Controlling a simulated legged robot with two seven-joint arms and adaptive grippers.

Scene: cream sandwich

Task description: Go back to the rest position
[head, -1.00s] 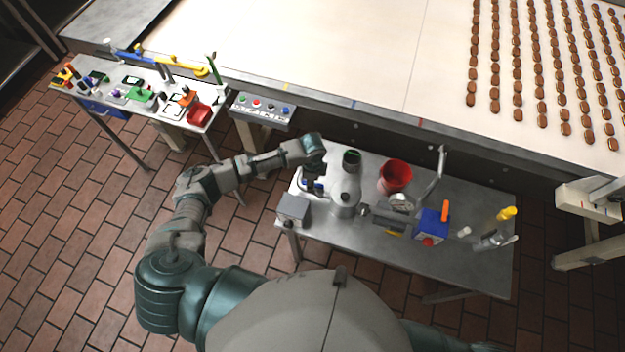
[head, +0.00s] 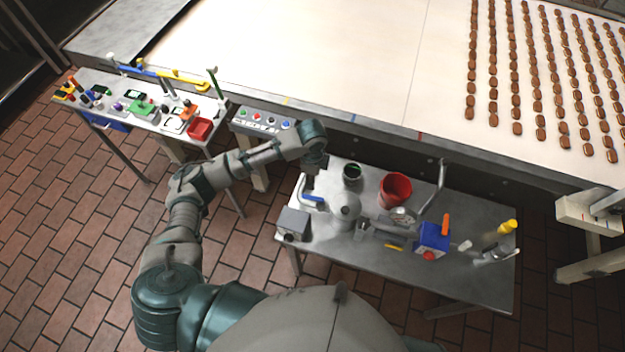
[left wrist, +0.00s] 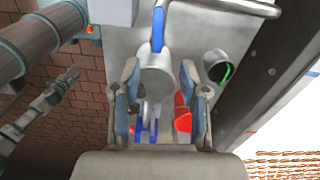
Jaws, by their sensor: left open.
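My left gripper (head: 310,185) hangs over the left end of the grey work table (head: 460,277). In the left wrist view its two fingers (left wrist: 158,80) are spread apart with nothing held between them. Beneath it are a grey metal machine (head: 345,208) and a blue handle (head: 313,199). The blue handle also shows in the left wrist view (left wrist: 158,28), beyond the fingertips. The gripper looks clear of both, though the exact gap is hard to tell.
A dark pot with green inside (head: 352,172), a red bucket (head: 395,188), a grey box (head: 293,223) and a blue box (head: 433,237) stand on the table. A button panel (head: 262,118) lies near my left forearm. Behind runs a conveyor (head: 330,60) with rows of biscuits.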

